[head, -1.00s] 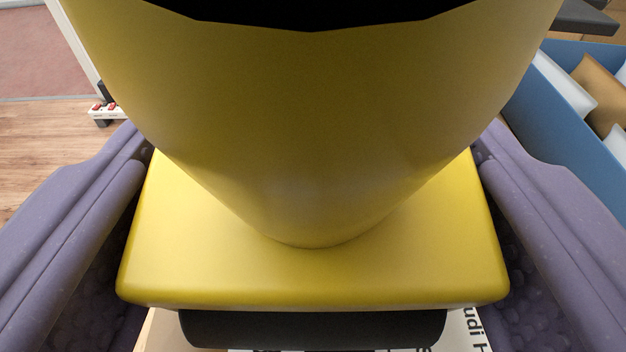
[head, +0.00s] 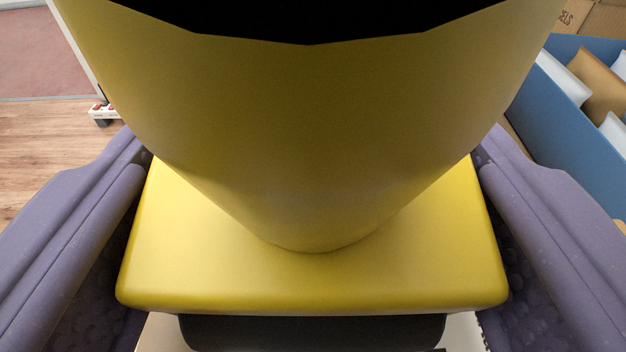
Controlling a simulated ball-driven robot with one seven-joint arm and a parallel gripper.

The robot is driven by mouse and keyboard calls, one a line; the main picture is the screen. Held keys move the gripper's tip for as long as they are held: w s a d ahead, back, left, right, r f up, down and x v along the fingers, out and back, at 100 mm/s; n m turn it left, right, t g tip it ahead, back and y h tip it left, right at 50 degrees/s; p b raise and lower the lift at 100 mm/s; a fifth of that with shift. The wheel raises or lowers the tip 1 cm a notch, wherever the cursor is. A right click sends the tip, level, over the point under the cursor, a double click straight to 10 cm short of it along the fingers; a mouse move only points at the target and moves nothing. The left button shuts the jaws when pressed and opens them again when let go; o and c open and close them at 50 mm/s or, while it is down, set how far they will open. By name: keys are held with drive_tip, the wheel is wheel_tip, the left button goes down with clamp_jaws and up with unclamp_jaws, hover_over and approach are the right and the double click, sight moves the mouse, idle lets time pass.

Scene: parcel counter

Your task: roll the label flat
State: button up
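My gripper (head: 312,235) has its two purple padded fingers on either side of a yellow roller tool (head: 310,285) and is shut on it. The tool's wide, tapering handle fills the middle of the view. A black roller (head: 312,333) shows under the front edge of the tool's yellow block. At the bottom edge, a white strip of the label (head: 463,332) shows to the right of the roller. Most of the label is hidden behind the tool, so I cannot tell how flat it lies or whether the roller touches it.
A blue bin (head: 570,130) holding white and brown parcels stands at the right. A cardboard box (head: 600,18) is behind it. Light brown card (head: 165,335) shows at bottom left.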

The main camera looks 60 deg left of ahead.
drive_tip(key=shift+s+d+f, duration=0.1)
drive_tip(key=shift+s+d, duration=0.05)
drive_tip(key=shift+d, duration=0.1)
drive_tip(key=shift+v, duration=0.75)
drive_tip(key=shift+s+f, duration=0.1)
drive_tip(key=shift+s, duration=0.05)
drive_tip(key=shift+p+v, duration=0.3)
drive_tip(key=shift+v, duration=0.5)
drive_tip(key=shift+f, duration=0.15)
wheel_tip(320, 180, up, 6)
drive_tip(key=p, duration=0.5)
